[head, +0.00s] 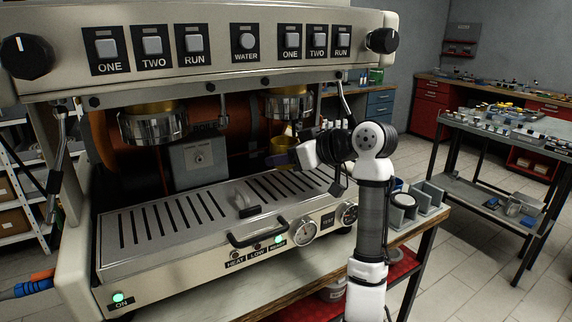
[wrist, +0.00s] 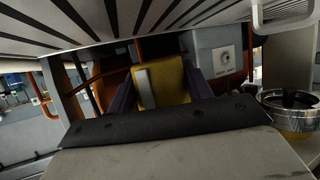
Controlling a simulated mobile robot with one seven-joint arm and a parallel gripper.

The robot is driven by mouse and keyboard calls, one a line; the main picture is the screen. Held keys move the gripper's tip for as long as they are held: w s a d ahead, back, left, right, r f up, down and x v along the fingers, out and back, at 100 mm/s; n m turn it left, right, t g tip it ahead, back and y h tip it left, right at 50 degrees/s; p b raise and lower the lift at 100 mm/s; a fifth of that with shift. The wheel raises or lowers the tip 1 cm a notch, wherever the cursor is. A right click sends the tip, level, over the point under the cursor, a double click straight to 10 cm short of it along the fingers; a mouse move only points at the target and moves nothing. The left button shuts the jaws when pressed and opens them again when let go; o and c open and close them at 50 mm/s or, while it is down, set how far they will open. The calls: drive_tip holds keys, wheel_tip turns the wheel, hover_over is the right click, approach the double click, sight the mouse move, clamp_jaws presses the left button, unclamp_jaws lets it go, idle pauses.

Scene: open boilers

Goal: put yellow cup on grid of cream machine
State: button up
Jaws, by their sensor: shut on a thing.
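The yellow cup (head: 281,147) is in the head view, under the right brewing head and above the right part of the slotted grid (head: 205,200) of the cream machine (head: 190,82). My gripper (head: 292,155) reaches in from the right and is shut on the cup; arm parts hide some of it. In the wrist view the cup (wrist: 172,82) sits between the two dark blue fingers (wrist: 160,88), with a pale strip on its near side. The grid (wrist: 150,20) runs along the top of that view. I cannot tell whether the cup touches the grid.
Two metal brewing heads hang above the grid, at left (head: 152,127) and right (head: 288,104). A black handle (head: 258,233) stands at the grid's front edge. Grey open boxes (head: 420,197) are on the wooden table right of the machine. Most of the grid is clear.

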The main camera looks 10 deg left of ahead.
sight(287, 168)
drive_tip(key=shift+f+p, duration=0.4)
drive_tip(key=shift+f, duration=1.25)
drive_tip(key=shift+f, duration=0.15)
drive_tip(key=o, duration=1)
drive_tip(key=shift+d+r, duration=0.15)
drive_tip(key=shift+r, duration=0.05)
drive_tip(key=b+v, duration=0.3)
drive_tip(key=v, duration=0.8)
drive_tip(key=shift+s+d+r, duration=0.1)
drive_tip(key=shift+s+d, duration=0.1)
drive_tip(key=shift+d, duration=0.15)
